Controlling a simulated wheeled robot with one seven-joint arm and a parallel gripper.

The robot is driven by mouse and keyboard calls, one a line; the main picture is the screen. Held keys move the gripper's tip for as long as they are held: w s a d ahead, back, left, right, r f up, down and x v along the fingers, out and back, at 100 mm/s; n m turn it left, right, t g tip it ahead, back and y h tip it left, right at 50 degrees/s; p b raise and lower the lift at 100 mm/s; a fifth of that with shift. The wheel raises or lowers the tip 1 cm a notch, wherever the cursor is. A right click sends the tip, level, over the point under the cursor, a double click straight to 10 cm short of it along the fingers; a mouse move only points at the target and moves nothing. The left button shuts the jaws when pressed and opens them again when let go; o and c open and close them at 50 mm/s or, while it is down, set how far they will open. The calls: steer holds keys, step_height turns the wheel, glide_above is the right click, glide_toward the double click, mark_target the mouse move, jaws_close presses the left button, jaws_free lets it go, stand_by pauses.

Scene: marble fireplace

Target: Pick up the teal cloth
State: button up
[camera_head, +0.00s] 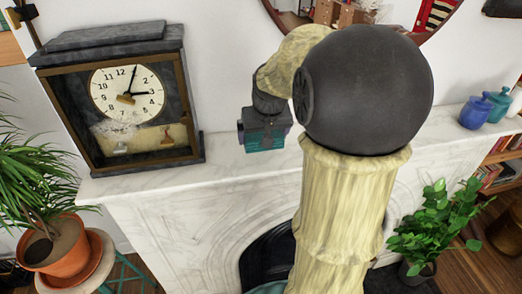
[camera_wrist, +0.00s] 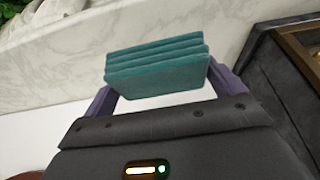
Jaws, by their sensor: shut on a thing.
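The teal cloth (camera_wrist: 157,68) is a folded stack of several layers. In the wrist view it sits between the two purple fingers of my gripper (camera_wrist: 160,88), which are shut on its left and right ends. In the head view my gripper (camera_head: 265,146) is at the mantel, right of the clock, and a bit of the teal cloth (camera_head: 264,142) shows under it. My arm hides part of the mantel. I cannot tell for sure whether the cloth touches the marble.
A dark clock (camera_head: 121,95) stands left on the white marble mantel (camera_head: 235,158). Blue jars (camera_head: 476,112) stand at its right end. A round mirror (camera_head: 420,20) hangs behind. Potted plants (camera_head: 435,225) stand right and left (camera_head: 62,240) below. The mantel between clock and arm is clear.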

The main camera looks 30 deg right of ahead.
steer(key=shift+r, duration=1.65)
